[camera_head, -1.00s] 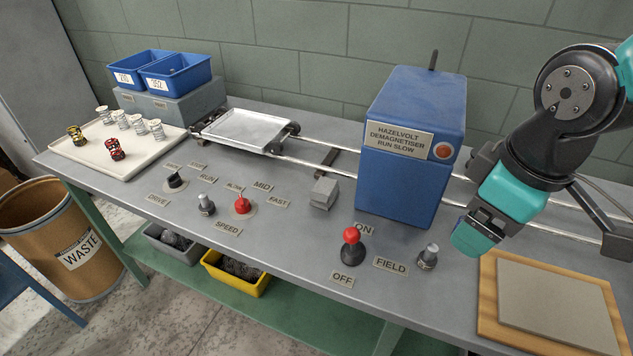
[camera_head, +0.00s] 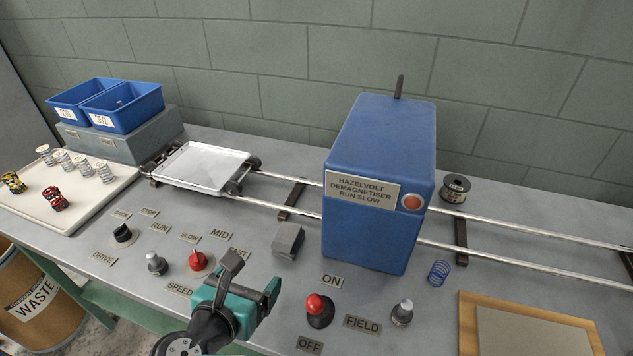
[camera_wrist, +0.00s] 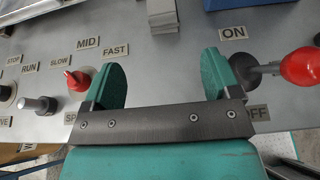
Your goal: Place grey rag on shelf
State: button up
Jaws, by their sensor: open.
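The grey rag (camera_head: 288,240) looks like a small folded grey stack on the bench, left of the blue demagnetiser. It also shows in the wrist view (camera_wrist: 162,14), at the top middle. My gripper (camera_head: 240,284) is over the front of the bench, nearer the front edge than the rag and apart from it. In the wrist view my gripper (camera_wrist: 162,80) is open, its two green fingers wide apart with nothing between them. The rag lies beyond the fingertips, roughly in line with the gap. The shelf under the bench is mostly hidden; green framework (camera_head: 140,312) shows below the bench edge.
The blue demagnetiser (camera_head: 372,190) stands over the rails at the back. A red-topped field lever (camera_head: 318,308) is right of my gripper, and a red speed lever (camera_head: 198,260) is to its left. A wooden board (camera_head: 530,330) lies at front right.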

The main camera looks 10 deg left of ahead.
aim_at(283, 242)
jog(key=b+x, duration=0.4)
jog(key=x, duration=0.6)
jog(key=shift+w+d+f, duration=0.1)
jog(key=shift+w+f, duration=0.15)
jog(key=shift+f, duration=0.05)
jog(key=b+x, duration=0.2)
jog(key=x, duration=0.3)
jog(key=shift+w+d+r, duration=0.1)
jog(key=shift+d, duration=0.05)
jog(key=shift+w, duration=0.45)
jog(key=c, duration=1.1)
jog(key=shift+r, duration=0.1)
